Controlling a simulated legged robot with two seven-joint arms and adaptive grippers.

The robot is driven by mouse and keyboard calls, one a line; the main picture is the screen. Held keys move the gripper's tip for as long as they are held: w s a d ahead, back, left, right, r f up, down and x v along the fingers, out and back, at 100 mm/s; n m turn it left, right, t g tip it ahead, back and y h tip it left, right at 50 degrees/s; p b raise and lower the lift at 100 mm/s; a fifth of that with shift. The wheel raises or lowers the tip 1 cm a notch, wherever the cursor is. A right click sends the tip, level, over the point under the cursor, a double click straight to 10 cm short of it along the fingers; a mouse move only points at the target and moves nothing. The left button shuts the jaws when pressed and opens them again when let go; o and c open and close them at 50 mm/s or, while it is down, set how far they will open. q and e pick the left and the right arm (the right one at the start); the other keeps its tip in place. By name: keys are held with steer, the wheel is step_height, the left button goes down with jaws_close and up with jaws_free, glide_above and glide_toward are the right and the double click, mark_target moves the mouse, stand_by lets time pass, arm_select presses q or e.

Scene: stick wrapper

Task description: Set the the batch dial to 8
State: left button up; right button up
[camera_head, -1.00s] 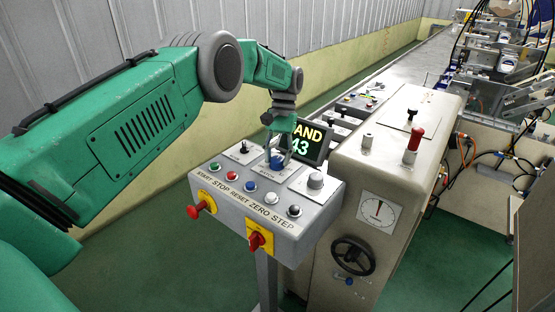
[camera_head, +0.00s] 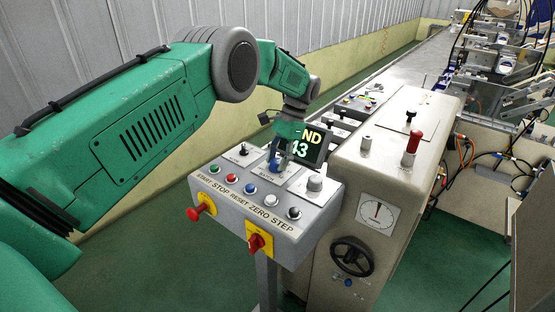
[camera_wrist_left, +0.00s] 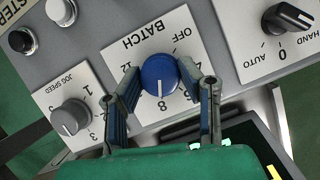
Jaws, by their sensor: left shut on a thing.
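The blue batch dial (camera_wrist_left: 159,74) sits on a white plate (camera_wrist_left: 122,42) marked BATCH, OFF, 8 and 12. Its white pointer line points at the 8 in the left wrist view. My left gripper (camera_wrist_left: 163,92) is shut on the dial, with one finger on each side of it. In the head view my left gripper (camera_head: 281,155) is over the back middle of the grey control box (camera_head: 225,194) and partly hides the dial. My right gripper is not in view.
A jog speed knob (camera_wrist_left: 70,117) and a black selector (camera_wrist_left: 288,18) flank the dial. A display (camera_head: 312,143), partly covered by my gripper, stands behind. Several push buttons line the box front, with a red knob (camera_head: 196,213) and a yellow-backed red switch (camera_head: 256,243) below.

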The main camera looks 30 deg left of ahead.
arm_select(q)
steer(key=shift+w, duration=0.1)
stand_by(0.3)
steer(key=o, duration=1.1)
steer(key=shift+f, duration=0.1)
steer(key=shift+w+f, duration=0.1)
steer(key=shift+w, duration=0.15)
steer(key=shift+r, duration=0.4)
steer(key=v, duration=0.5)
steer(key=shift+w, duration=0.4)
steer(key=shift+w+d+r, duration=0.15)
steer(key=shift+w+r, duration=0.1)
steer(key=shift+r, duration=0.35)
steer(key=shift+r, duration=0.1)
